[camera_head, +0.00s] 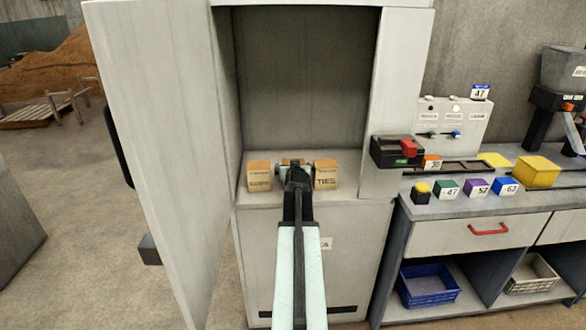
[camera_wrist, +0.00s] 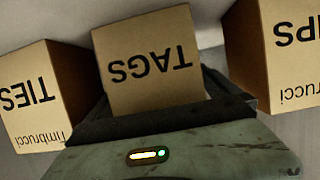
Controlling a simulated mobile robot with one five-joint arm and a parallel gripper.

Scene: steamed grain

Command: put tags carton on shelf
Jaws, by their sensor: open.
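The TAGS carton (camera_wrist: 150,65), a brown box, stands in the middle of a row of three on the cabinet shelf (camera_head: 350,190). Its label is upside down in the wrist view. In the head view the TAGS carton (camera_head: 292,161) is mostly hidden behind my gripper (camera_head: 297,180). My gripper is open, with its jaws at the carton's near side; in the wrist view the gripper (camera_wrist: 155,115) overlaps the carton's lower edge. I cannot tell whether they touch.
A TIES carton (camera_head: 326,174) stands close on the right and another carton (camera_head: 259,176) close on the left. The cabinet door (camera_head: 150,120) is open at left. The space above the cartons is empty. A workbench (camera_head: 480,205) with small coloured boxes stands at right.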

